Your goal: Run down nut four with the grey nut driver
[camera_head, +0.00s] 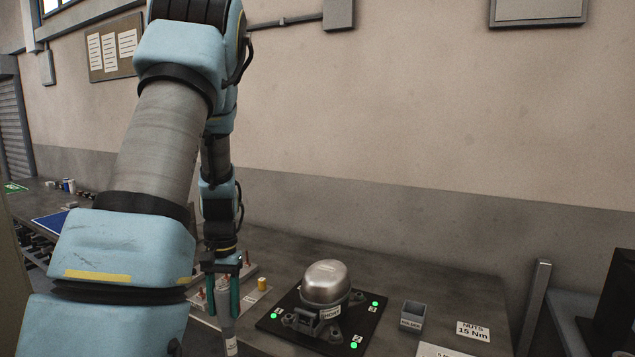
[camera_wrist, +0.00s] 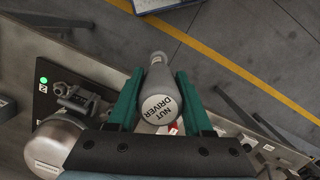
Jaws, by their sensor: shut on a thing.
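My gripper (camera_head: 228,305) hangs over the bench left of the compressor. Its teal fingers are shut on the grey nut driver (camera_wrist: 160,82), which carries a "NUT DRIVER" label in the wrist view. The driver also shows below the fingers in the head view (camera_head: 230,330). The silver domed compressor (camera_head: 325,281) sits on a black plate (camera_head: 300,340), right of the gripper and apart from it. Three green lights show at the plate's corners, with small number tags. The plate's far left corner and nut four itself cannot be made out.
A small grey bin (camera_head: 411,317) and a "NUTS 15 Nm" card (camera_head: 473,331) lie right of the plate. A pale board (camera_head: 254,297) with a yellow cylinder (camera_head: 262,284) and copper-coloured pegs is beside my gripper. A grey post (camera_head: 535,300) stands at the bench's right end.

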